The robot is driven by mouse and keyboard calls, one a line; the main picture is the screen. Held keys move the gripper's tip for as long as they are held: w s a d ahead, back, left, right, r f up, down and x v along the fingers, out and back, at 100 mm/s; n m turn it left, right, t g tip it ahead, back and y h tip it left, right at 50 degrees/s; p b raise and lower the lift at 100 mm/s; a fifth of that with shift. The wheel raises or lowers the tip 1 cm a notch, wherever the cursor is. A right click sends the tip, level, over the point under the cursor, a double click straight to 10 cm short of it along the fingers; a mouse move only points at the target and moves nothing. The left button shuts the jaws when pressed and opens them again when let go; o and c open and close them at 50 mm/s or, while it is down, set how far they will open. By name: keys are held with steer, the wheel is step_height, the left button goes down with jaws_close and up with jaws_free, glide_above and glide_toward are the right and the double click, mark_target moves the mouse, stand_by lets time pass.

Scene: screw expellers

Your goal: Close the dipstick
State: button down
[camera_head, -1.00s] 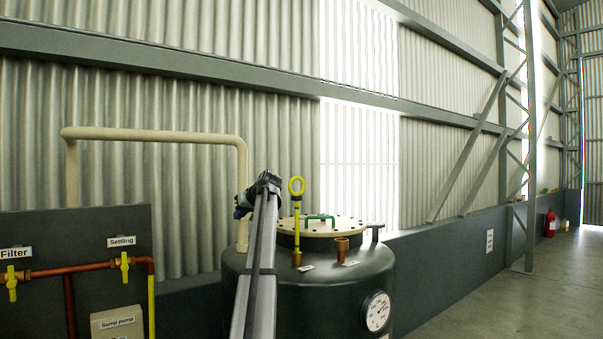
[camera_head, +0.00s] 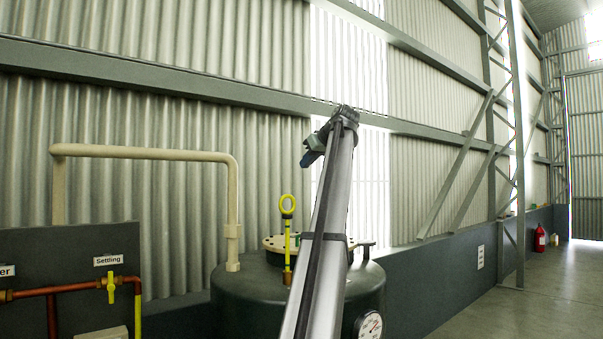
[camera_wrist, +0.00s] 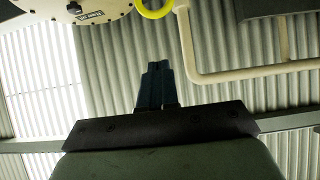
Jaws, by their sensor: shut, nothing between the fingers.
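The dipstick (camera_head: 287,232) is a yellow rod with a ring handle, standing upright in a brass fitting (camera_head: 287,277) on top of the dark green tank (camera_head: 240,300). A length of rod shows between ring and fitting. In the wrist view the yellow ring (camera_wrist: 167,10) is at the top edge, partly cut off. My gripper (camera_head: 306,158) is shut and empty, higher than the ring and a little to its right in the head view. Its dark fingers (camera_wrist: 154,72) point up the wrist picture, apart from the ring. My arm hides part of the tank top.
A cream pipe (camera_head: 150,152) bends down left of the dipstick to the tank. The tank lid (camera_head: 270,243) is partly covered by my arm. A panel (camera_head: 75,255) with copper pipes and a yellow valve (camera_head: 111,288) stands left. Corrugated wall (camera_head: 170,200) is behind.

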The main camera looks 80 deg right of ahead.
glide_above(287, 238)
steer(key=s+a, duration=0.2)
step_height(287, 238, down, 5)
steer(key=shift+d+f, duration=0.25)
steer(key=shift+f, duration=0.75)
steer(key=shift+d+f, duration=0.25)
steer(key=shift+f, duration=0.7)
step_height(287, 238, down, 19)
steer(key=shift+f, duration=0.1)
